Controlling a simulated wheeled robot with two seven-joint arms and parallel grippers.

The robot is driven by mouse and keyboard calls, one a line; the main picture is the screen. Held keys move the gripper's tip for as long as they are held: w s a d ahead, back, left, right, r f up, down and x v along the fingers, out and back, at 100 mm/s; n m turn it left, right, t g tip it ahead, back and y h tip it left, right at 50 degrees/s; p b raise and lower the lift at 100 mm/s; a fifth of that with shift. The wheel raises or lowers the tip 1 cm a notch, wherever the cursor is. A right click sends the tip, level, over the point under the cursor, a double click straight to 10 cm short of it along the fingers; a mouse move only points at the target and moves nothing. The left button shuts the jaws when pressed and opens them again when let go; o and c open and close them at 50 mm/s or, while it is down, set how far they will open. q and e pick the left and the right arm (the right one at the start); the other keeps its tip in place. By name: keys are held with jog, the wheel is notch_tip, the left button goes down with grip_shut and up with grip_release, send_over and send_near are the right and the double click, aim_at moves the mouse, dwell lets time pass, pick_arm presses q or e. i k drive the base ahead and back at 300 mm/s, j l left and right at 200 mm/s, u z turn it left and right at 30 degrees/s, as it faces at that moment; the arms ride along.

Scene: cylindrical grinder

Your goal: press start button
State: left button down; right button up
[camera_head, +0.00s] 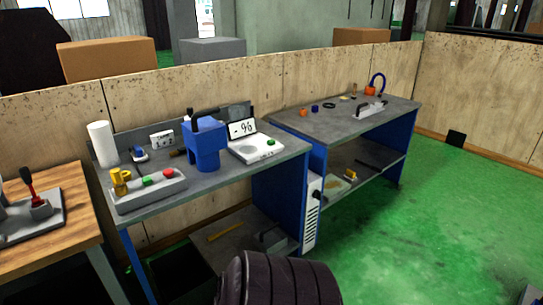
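A grey control box (148,196) stands at the front left of the middle table. On its top are a green button (148,181), a red button (168,173) and a yellow part (120,181) at the left end. Another green button (271,142) sits on a white flat device (255,149) at the right of the same table. No label is readable, so I cannot tell from the picture which is the start button. Neither of my grippers is in view.
A blue machine (206,145) stands right of the control box. A white roll (102,144) and a small display (242,128) stand behind. A wooden table (75,215) is at left. A dark ribbed object (280,280) fills the bottom middle. Green floor (440,220) is open at right.

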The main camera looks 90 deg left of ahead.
aim_at(147, 181)
jog(key=u, duration=2.3)
jog(key=i+l+u, duration=0.15)
jog(key=u, duration=1.35)
